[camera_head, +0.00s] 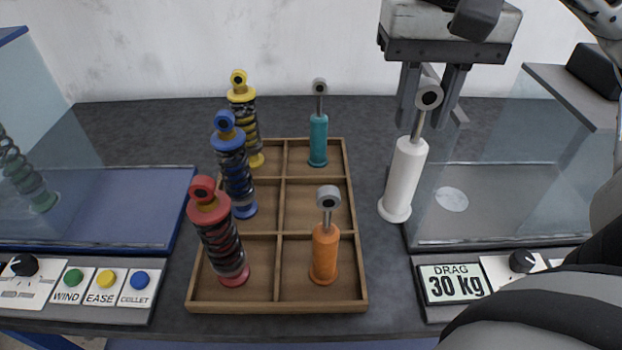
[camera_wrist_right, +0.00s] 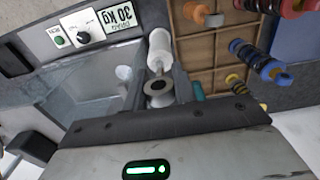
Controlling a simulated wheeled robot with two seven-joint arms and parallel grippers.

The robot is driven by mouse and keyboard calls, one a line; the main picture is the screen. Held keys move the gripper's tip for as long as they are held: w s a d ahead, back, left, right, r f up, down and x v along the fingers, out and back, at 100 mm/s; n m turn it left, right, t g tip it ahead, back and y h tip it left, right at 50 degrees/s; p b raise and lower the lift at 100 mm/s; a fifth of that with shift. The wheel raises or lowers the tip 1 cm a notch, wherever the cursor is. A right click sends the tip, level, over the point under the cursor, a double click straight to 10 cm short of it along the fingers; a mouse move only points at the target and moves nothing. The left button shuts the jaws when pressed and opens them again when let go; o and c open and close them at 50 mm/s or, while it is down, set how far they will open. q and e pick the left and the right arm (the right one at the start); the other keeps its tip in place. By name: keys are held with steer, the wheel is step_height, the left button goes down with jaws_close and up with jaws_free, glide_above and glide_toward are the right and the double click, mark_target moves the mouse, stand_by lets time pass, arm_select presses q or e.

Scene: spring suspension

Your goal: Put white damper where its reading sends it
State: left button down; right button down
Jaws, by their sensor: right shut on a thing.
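The white damper (camera_head: 406,172) is in my right gripper (camera_head: 430,104), to the right of the wooden tray (camera_head: 280,307). Its grey eye end is up between the fingers, and it tilts slightly. Whether its base touches the table, I cannot tell. In the right wrist view the white damper (camera_wrist_right: 159,50) is between the fingers of the right gripper (camera_wrist_right: 160,85). The display (camera_head: 452,284) reads "DRAG 30 kg". The tray holds red (camera_head: 217,235), blue (camera_head: 234,168) and yellow (camera_head: 245,120) spring units on the left, and teal (camera_head: 318,138) and orange (camera_head: 325,252) dampers on the right. My left gripper is out of view.
The right tester with a clear guard (camera_head: 520,190) and knob (camera_head: 523,261) stands right of the damper. The left blue station (camera_head: 90,205) has WIND, EASE and COLLET buttons. The tray's middle right compartment (camera_head: 308,205) looks empty.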

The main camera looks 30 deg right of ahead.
steer(key=w+f, duration=1.3)
steer(key=shift+w+a+b, duration=0.15)
steer(key=shift+w+b, duration=0.15)
steer(key=shift+b, duration=0.05)
